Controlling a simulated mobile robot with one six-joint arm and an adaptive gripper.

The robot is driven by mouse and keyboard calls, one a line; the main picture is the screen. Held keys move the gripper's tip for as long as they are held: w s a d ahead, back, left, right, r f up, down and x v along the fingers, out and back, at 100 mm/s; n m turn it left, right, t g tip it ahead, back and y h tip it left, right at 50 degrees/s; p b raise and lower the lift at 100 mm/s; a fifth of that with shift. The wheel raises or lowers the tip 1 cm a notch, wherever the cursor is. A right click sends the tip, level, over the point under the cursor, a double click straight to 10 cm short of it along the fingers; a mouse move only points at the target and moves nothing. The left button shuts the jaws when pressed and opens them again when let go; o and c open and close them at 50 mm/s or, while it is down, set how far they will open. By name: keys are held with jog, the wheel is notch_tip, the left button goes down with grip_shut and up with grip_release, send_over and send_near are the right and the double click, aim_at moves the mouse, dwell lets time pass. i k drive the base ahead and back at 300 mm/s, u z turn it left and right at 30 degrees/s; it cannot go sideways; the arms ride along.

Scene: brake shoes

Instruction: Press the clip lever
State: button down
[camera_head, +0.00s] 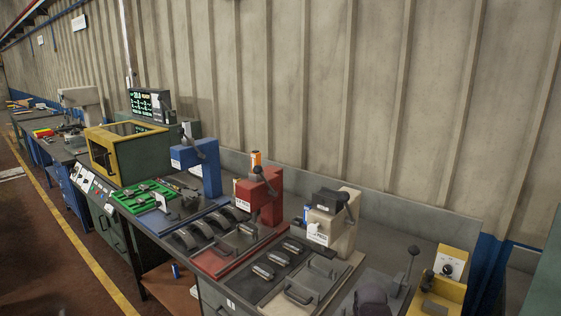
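Three small bench presses stand in a row: a blue one (210,176), a red one (268,203) and a beige one (338,228). A separate upright lever with a black knob (413,250) stands further right on the bench. My gripper is not in view.
Curved brake shoes (221,222) lie on dark trays before the blue press, and smaller metal parts (277,257) before the beige one. A dark rounded object (371,298) is at the bottom edge. A yellow fixture (438,295) stands right. The corrugated wall closes the back; the aisle floor is clear.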

aim_at(257, 169)
jog(key=z, duration=0.15)
jog(key=k, duration=1.55)
jog(key=u, duration=0.45)
jog(key=i, duration=1.65)
jog(key=u, duration=0.05)
